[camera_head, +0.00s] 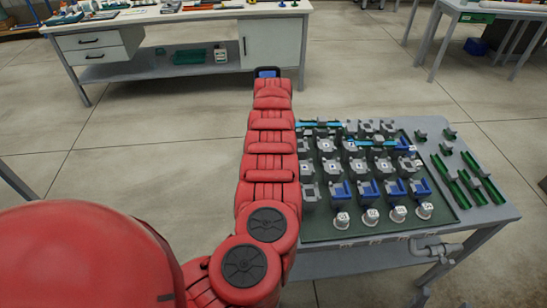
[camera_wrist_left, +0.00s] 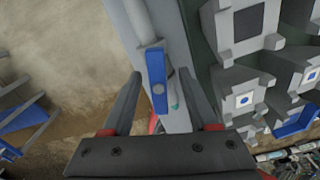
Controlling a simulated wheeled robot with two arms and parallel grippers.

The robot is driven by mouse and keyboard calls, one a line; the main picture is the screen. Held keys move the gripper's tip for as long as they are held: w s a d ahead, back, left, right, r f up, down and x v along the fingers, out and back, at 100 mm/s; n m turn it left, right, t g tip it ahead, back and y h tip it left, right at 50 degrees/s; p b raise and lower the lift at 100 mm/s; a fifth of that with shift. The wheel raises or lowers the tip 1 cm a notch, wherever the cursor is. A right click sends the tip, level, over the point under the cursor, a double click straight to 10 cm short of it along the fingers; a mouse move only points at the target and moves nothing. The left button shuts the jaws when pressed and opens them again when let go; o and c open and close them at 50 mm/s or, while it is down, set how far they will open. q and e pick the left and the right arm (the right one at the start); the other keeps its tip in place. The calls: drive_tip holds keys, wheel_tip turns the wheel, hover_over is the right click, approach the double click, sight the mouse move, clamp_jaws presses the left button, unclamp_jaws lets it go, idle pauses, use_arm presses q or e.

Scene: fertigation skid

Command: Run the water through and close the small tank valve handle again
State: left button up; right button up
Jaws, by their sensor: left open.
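A small blue valve handle (camera_wrist_left: 158,90) shows in the left wrist view, beside a grey pipe (camera_wrist_left: 143,22) along the skid's edge. The handle points roughly down the picture, nearly in line with that pipe. My left gripper (camera_wrist_left: 160,73) is open, with one finger on each side of the handle and visible gaps on both sides. I cannot tell how deep the fingers reach around it. In the head view my red left arm hides this handle and the gripper's fingers. I cannot make out the small tank or any running water. My right gripper is not in view.
The skid table (camera_head: 487,211) carries a dark green tray (camera_head: 322,233) with several grey valve blocks, blue levers and white-capped fittings. Green rails (camera_head: 470,187) lie at its right. A grey pipe (camera_head: 437,250) hangs below the front edge. A workbench (camera_head: 165,17) stands behind, across open floor.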

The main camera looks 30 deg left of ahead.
use_arm(q)
wheel_tip(320, 180, up, 10)
drive_tip(key=shift+p, duration=1.1)
idle(2.5)
